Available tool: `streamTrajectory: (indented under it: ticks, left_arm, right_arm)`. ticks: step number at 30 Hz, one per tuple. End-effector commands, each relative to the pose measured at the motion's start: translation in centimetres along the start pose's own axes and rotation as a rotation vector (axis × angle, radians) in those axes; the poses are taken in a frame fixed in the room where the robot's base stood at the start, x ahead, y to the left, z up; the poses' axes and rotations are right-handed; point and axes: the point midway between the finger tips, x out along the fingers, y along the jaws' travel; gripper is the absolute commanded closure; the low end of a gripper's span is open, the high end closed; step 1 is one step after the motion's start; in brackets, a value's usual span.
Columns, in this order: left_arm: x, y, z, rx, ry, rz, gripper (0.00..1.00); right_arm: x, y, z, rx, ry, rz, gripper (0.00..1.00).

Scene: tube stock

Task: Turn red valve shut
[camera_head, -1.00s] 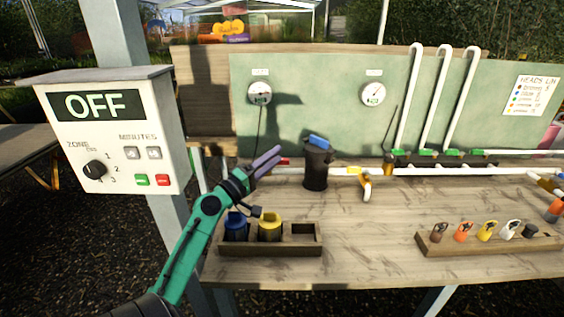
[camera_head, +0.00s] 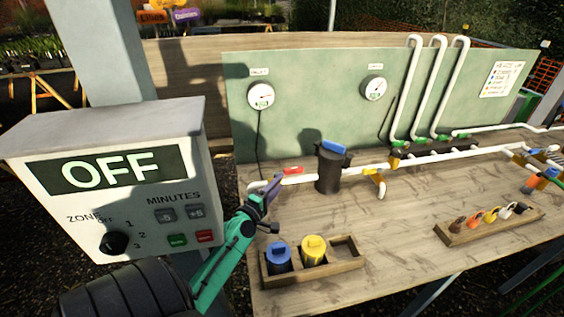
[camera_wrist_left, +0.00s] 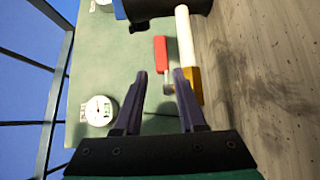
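The red valve handle (camera_head: 292,170) sits at the left end of the white pipe (camera_head: 350,170), left of the black filter canister (camera_head: 327,172). In the left wrist view the red handle (camera_wrist_left: 160,50) lies roughly parallel to the pipe (camera_wrist_left: 184,35), beside a brass fitting (camera_wrist_left: 195,84). My left gripper (camera_head: 271,188) is just left of and in front of the handle. In the left wrist view its two purple fingers (camera_wrist_left: 160,76) are apart with nothing gripped; the handle shows beyond the fingertips. My right gripper is not in view.
A control box (camera_head: 115,185) reading OFF stands close at left. A wooden tray (camera_head: 335,262) with blue and yellow filters lies below the gripper. Gauges (camera_head: 261,95) hang on the green board (camera_head: 300,120). Bench space right of the tray (camera_head: 395,225) is clear.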

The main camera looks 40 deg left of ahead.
Motion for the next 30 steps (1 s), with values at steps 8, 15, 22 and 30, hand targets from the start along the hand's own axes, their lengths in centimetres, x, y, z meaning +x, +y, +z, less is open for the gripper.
streamTrajectory:
  ticks: [8,15,22,30]
  left_arm:
    - [2.8,-0.1,0.4,-0.007,0.004,-0.005,0.60]
    - [6.9,-0.5,0.4,-0.004,0.003,-0.007,0.60]
    - [7.4,-0.5,0.3,-0.005,0.004,-0.008,0.60]
    - [7.4,-0.5,0.4,-0.005,0.003,-0.008,1.00]
  right_arm:
    - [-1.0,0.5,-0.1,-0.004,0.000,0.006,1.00]
    - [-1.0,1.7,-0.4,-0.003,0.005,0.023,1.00]
    - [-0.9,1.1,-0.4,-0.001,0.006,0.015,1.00]
    - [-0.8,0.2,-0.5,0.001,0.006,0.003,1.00]
